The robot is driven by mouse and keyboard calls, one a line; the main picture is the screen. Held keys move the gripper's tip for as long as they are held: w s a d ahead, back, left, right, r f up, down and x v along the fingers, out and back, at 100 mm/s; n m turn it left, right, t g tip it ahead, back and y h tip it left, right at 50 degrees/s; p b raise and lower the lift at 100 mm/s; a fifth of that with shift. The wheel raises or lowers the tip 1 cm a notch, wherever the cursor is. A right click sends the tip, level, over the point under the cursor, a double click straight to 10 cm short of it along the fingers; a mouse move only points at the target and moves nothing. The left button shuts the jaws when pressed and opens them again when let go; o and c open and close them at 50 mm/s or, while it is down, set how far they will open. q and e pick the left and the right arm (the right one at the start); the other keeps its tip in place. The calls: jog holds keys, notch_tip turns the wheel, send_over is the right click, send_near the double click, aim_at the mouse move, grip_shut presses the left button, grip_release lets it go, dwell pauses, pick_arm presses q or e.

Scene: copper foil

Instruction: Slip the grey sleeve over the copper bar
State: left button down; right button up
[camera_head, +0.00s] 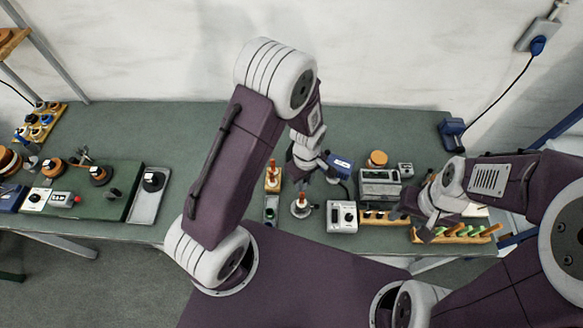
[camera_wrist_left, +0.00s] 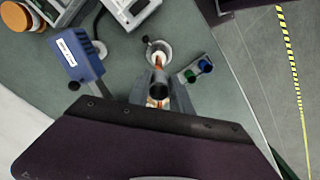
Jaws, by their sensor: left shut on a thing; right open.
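The copper bar (camera_head: 301,198) stands upright on a round pale base (camera_head: 301,210) on the green bench. It also shows in the left wrist view (camera_wrist_left: 158,61), just beyond my left gripper. My left gripper (camera_head: 304,173) is shut on the grey sleeve (camera_wrist_left: 158,90), a short dark tube seen nearly end-on in the left wrist view. In the head view the gripper hangs above and slightly behind the bar, and hides the sleeve. Whether sleeve and bar touch cannot be told. My right gripper (camera_head: 424,226) is open above the bench's right part.
A wooden block (camera_head: 273,180) with an orange top stands left of my left gripper. A blue device (camera_head: 340,164), a white meter (camera_head: 342,216) and a grey instrument (camera_head: 380,184) stand to the right. A wooden rack (camera_head: 455,236) with coloured pieces lies near my right gripper.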

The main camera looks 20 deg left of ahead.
pick_arm(q)
notch_tip(320, 180, down, 3)
jog(key=b, duration=0.3)
jog(key=shift+d, duration=0.1)
dwell(0.3)
jog(key=shift+f, duration=0.2)
jog(key=shift+f+b, duration=0.3)
jog(key=shift+b, duration=0.05)
jog(key=shift+f+b, duration=0.4)
jog(key=shift+f, duration=0.1)
dwell(0.7)
jog(key=shift+f+b, duration=1)
jog(key=shift+f, duration=0.25)
